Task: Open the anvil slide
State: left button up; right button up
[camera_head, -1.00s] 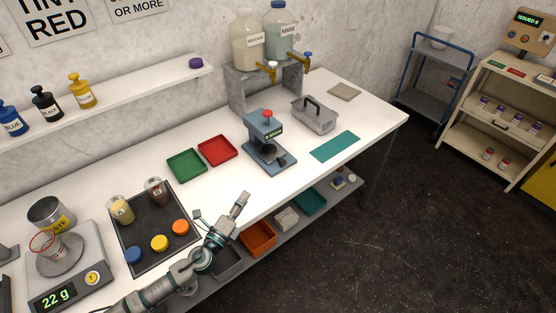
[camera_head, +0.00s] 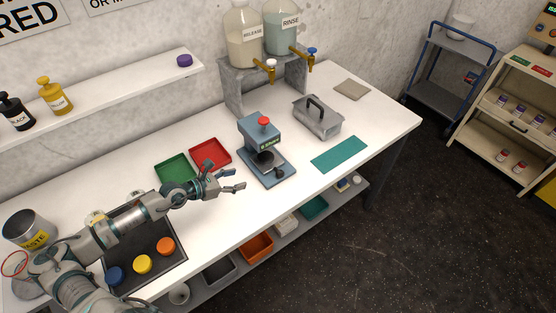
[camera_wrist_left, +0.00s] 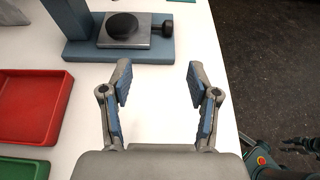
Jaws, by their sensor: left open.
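The blue-grey press (camera_head: 262,148) with a red knob on top stands on the white bench, right of the red tray. Its anvil slide, a grey plate with a round black pad and a dark side knob, shows in the left wrist view (camera_wrist_left: 150,40) above the press base. My left gripper (camera_head: 238,180) is open and empty, a little left of the press and in front of the red tray. In the left wrist view its open fingers (camera_wrist_left: 158,85) point toward the press base, apart from it. The right gripper cannot be made out in the head view; part of an arm shows at the wrist view's lower right.
A red tray (camera_head: 210,146) and a green tray (camera_head: 174,169) lie left of the press. A grey lidded box (camera_head: 317,122) and a teal mat (camera_head: 339,154) lie to its right. Dispensers stand behind. The bench front edge is close to the gripper.

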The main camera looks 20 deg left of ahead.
pick_arm(q)
send_near(273, 175)
jog(key=w+d, duration=0.2)
jog(key=w, duration=0.1)
jog(key=w+d, duration=0.3)
jog(key=shift+w+d+p, duration=0.15)
jog(key=shift+d+p, duration=0.05)
jog(key=shift+p, duration=0.1)
jog(key=shift+w+d+f, duration=0.2)
jog(key=shift+w+d, duration=0.05)
jog(key=shift+w, duration=0.15)
jog(key=shift+w+a, duration=0.1)
pick_arm(e)
jog(key=shift+s+d, duration=0.1)
jog(key=shift+s, duration=0.75)
